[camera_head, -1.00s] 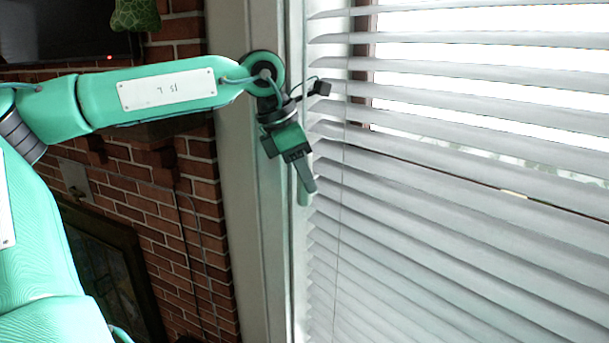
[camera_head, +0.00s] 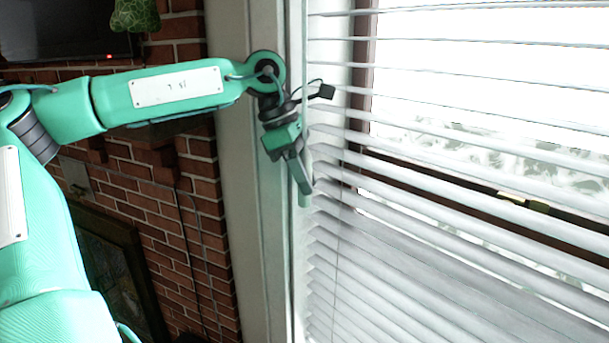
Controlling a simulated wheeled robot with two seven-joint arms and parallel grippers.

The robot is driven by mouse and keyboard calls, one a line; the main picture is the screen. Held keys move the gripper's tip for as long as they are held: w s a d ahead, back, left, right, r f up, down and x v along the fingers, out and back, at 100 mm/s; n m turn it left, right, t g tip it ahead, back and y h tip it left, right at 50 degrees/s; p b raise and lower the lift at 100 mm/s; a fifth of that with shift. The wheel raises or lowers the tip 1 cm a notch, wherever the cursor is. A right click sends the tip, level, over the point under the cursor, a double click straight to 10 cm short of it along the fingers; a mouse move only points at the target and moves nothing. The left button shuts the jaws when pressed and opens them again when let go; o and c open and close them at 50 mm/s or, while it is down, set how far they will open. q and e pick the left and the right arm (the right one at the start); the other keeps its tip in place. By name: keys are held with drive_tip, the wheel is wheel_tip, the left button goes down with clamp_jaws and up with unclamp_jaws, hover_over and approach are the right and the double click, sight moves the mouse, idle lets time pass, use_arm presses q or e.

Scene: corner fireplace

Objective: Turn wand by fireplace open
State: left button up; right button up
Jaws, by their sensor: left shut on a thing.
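The wand (camera_head: 304,60) is a thin pale rod hanging upright at the left edge of the window blind (camera_head: 450,150). Its lower end shows just below my gripper's fingers. My left gripper (camera_head: 303,180) is shut on the wand near that lower end, fingers pointing down. The blind's slats are tilted open, with bright daylight and blurred greenery showing between them in the upper part. Lower down the slats look closer together. My right gripper is not in view.
A white window frame (camera_head: 238,200) stands just left of the wand. A brick fireplace wall (camera_head: 200,215) is behind my left arm. A dark screen (camera_head: 60,30) and a green patterned object (camera_head: 135,15) are at the upper left.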

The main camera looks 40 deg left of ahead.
use_arm(q)
drive_tip(key=o, duration=1)
drive_tip(key=shift+a+r+b, duration=0.2)
drive_tip(key=shift+r+b, duration=0.1)
drive_tip(key=shift+r, duration=0.05)
drive_tip(key=shift+b+v, duration=1.75)
drive_tip(key=shift+v, duration=4.8)
drive_tip(key=shift+d, duration=0.2)
